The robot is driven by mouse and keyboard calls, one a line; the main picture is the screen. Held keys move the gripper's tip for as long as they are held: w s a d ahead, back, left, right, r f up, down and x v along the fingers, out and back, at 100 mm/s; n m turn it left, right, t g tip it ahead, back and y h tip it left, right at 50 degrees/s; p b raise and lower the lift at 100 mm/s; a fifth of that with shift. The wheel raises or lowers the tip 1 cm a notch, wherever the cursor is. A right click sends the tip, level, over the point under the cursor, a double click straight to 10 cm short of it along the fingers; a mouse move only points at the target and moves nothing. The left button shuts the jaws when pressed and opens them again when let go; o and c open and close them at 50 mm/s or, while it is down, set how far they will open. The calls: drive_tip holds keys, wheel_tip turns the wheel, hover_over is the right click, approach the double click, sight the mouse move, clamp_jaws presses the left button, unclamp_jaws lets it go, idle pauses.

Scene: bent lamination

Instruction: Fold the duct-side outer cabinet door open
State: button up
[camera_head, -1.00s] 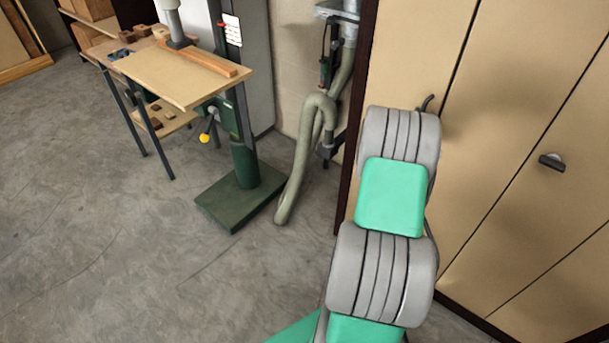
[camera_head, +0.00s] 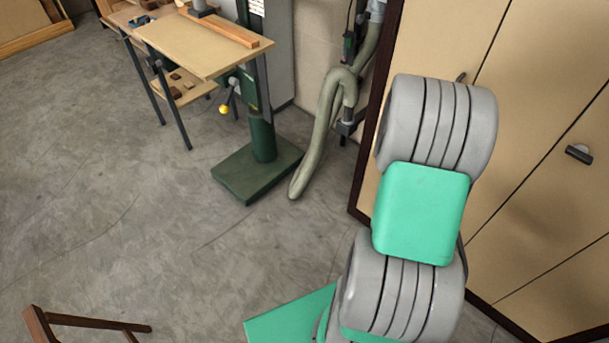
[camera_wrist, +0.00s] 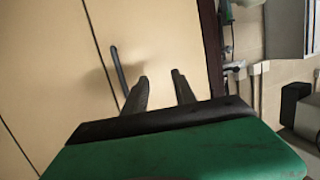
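The tan outer cabinet door (camera_head: 440,40) beside the duct hose stands flat in line with its neighbour, apparently closed. Its dark bar handle (camera_wrist: 118,70) shows in the wrist view, left of my gripper; only its tip (camera_head: 461,77) shows past my arm in the head view. My gripper (camera_wrist: 160,77) points at the door face, with its two dark fingers apart and nothing seen between them. The handle is outside the fingers, beside the left one. Contact with the door cannot be told. In the head view my arm hides the gripper and much of the door.
The duct hose (camera_head: 325,130) hangs left of the cabinet's dark frame (camera_head: 376,120). A green machine base (camera_head: 240,180) and a workbench (camera_head: 200,50) stand further left. Another cabinet door has a dark handle (camera_head: 579,153). A brown wooden frame (camera_head: 90,322) is at lower left. Open floor lies between.

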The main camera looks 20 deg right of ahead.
drive_tip(key=s+a+f+n+g+y+b, duration=0.2)
drive_tip(key=a+n+y, duration=0.5)
drive_tip(key=a, duration=2.2)
drive_tip(key=s+a+f+g+y+b, duration=0.1)
drive_tip(key=s+a+g+y+b, duration=0.1)
drive_tip(key=s+a, duration=0.3)
drive_tip(key=a+y, duration=0.1)
drive_tip(key=a, duration=0.2)
drive_tip(key=shift+s+f+n+y, duration=0.15)
drive_tip(key=shift+f+n+y, duration=0.2)
drive_tip(key=shift+n+y, duration=0.05)
drive_tip(key=shift+a, duration=0.1)
